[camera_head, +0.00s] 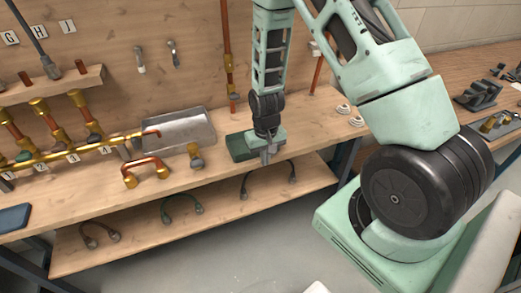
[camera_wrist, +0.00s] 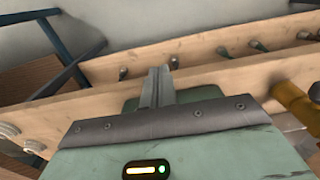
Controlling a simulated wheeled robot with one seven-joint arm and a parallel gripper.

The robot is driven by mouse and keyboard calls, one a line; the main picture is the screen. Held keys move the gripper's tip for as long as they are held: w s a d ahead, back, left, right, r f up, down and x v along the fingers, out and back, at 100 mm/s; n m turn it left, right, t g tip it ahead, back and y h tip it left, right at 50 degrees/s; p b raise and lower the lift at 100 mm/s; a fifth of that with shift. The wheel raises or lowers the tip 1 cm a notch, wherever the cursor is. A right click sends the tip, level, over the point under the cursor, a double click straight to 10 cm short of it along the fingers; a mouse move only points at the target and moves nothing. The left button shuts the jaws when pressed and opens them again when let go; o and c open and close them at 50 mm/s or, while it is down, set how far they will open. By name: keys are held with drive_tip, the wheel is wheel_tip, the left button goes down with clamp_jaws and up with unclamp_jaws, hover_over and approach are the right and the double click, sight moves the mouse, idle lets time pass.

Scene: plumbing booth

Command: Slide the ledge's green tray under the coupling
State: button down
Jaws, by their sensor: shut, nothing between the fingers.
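A dark green tray (camera_head: 238,148) sits on the wooden bench top near its front edge, partly hidden behind my gripper. In the wrist view a strip of the green tray (camera_wrist: 205,93) shows beyond the gripper body. My gripper (camera_head: 267,157) points down at the tray's right side, fingers together and empty; the fingers also show in the wrist view (camera_wrist: 158,80). I cannot tell whether they touch the tray. A copper pipe with a brass coupling (camera_head: 231,63) runs down the back board behind the tray. I cannot tell for certain whether this is the coupling meant.
A grey metal pan (camera_head: 180,130) and a brass valve (camera_head: 195,155) stand left of the green tray. Brass and copper piping (camera_head: 75,150) fills the bench's left. White rings (camera_head: 350,115) lie to the right. A lower shelf (camera_head: 150,235) holds several hoses.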

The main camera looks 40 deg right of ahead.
drive_tip(key=shift+w+d+f+p, duration=0.15)
drive_tip(key=shift+w+f+p, duration=0.1)
drive_tip(key=shift+w, duration=0.4)
drive_tip(key=shift+w+d+f+p, duration=0.1)
drive_tip(key=shift+w+d+p, duration=0.15)
drive_tip(key=shift+w, duration=0.4)
drive_tip(key=shift+w+d+f+p, duration=0.1)
drive_tip(key=shift+w+f+p, duration=0.15)
drive_tip(key=shift+w, duration=0.4)
